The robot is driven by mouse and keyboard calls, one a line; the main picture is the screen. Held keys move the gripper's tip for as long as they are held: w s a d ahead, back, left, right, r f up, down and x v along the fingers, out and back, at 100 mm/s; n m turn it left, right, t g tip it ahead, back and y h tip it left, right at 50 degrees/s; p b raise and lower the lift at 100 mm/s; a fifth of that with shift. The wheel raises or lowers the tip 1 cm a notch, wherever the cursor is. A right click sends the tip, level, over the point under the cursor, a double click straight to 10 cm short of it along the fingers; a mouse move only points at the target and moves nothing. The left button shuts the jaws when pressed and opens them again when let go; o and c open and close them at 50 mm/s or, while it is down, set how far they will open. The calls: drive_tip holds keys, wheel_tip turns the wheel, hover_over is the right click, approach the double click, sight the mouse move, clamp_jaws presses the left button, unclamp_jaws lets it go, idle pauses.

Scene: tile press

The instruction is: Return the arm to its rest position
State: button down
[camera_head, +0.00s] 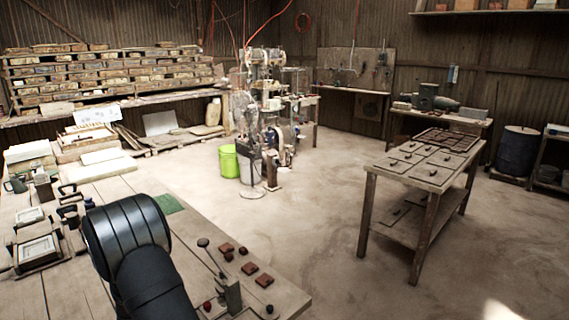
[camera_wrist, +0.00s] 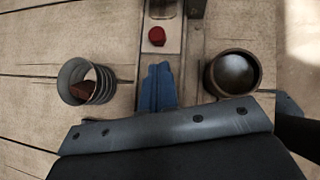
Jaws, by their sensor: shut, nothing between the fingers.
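My gripper (camera_wrist: 158,88) shows in the wrist view with its blue fingertips together and nothing between them. It points down over the wooden bench. A small red piece (camera_wrist: 157,36) sits on a pale plate just beyond the fingertips, apart from them in the picture. A ribbed grey cup (camera_wrist: 74,78) with dark red material in it stands to the left. A round dark vessel (camera_wrist: 212,78) stands to the right. In the head view my dark arm rises from the bottom edge, and the gripper itself cannot be made out.
On the bench (camera_head: 100,270) a lever device (camera_head: 231,293) and several red-brown tiles (camera_head: 264,280) lie right of my arm. Framed moulds (camera_head: 38,251) stand at the left. Open floor separates the bench from a wooden table (camera_head: 432,172) at the right.

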drive_tip(key=shift+x, duration=2.65)
drive_tip(key=shift+d+r, duration=0.1)
